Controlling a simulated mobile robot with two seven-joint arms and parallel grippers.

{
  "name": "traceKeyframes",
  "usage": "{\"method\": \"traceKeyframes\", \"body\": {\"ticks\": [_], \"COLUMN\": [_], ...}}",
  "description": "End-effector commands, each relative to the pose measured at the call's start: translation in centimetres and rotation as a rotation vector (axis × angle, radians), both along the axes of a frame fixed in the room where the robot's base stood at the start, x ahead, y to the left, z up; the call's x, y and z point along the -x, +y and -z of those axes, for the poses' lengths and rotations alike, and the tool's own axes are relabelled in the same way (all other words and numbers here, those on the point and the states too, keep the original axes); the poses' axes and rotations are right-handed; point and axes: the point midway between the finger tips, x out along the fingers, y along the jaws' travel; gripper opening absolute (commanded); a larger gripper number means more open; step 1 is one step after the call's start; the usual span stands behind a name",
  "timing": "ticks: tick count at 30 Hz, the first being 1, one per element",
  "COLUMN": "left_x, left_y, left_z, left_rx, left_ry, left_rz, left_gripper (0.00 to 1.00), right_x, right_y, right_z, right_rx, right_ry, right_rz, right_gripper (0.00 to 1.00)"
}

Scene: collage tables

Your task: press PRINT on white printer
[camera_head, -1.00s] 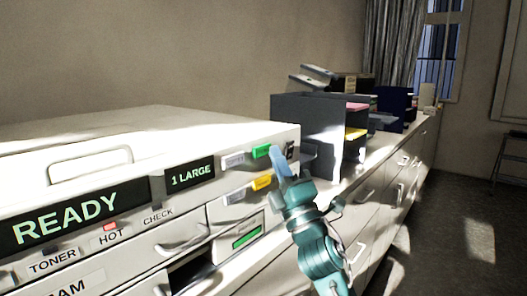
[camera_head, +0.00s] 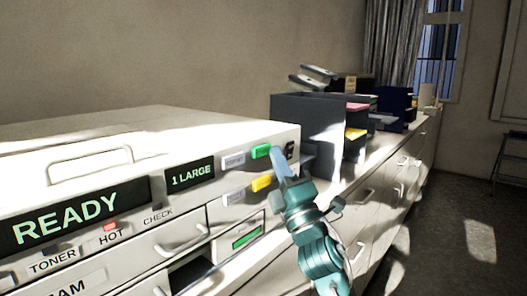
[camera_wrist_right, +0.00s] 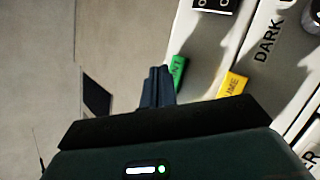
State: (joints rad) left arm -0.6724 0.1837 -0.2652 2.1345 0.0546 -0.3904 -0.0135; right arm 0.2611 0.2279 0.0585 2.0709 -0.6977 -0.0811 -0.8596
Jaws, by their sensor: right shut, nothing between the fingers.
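The white printer (camera_head: 200,130) fills the left of the head view, its display (camera_head: 70,215) reading READY and a smaller one (camera_head: 190,172) reading 1 LARGE. A green button (camera_head: 261,151) sits near the right end of its front, above a yellow button (camera_head: 262,183). My right gripper (camera_head: 277,152) is shut and empty, its tips just right of the green button. In the right wrist view the shut fingers (camera_wrist_right: 158,74) are beside the green button (camera_wrist_right: 178,70), whose label is partly hidden; I cannot tell whether they touch it. My left gripper is out of view.
A dark organiser (camera_head: 305,120) with coloured papers stands beyond the printer on the long white counter (camera_head: 380,150). A drawer handle (camera_head: 182,240) and an open slot (camera_head: 190,270) are below the buttons. Floor space is free at the right.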

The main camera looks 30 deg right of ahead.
Motion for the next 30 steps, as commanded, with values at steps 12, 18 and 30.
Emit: {"method": "traceKeyframes", "body": {"ticks": [12,18,30], "left_x": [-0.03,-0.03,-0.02], "left_y": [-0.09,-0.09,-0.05], "left_z": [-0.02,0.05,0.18], "left_rx": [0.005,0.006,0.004], "left_ry": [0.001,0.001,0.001], "left_rz": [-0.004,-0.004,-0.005], "left_gripper": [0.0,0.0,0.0], "right_x": [0.0,-0.18,-0.8], "right_y": [0.0,0.08,0.34], "right_z": [0.0,0.01,-0.01], "right_rx": [0.0,0.0,0.0], "right_ry": [0.0,0.0,0.0], "right_rz": [0.0,0.0,0.0], "right_gripper": [0.0,0.0,0.0]}}
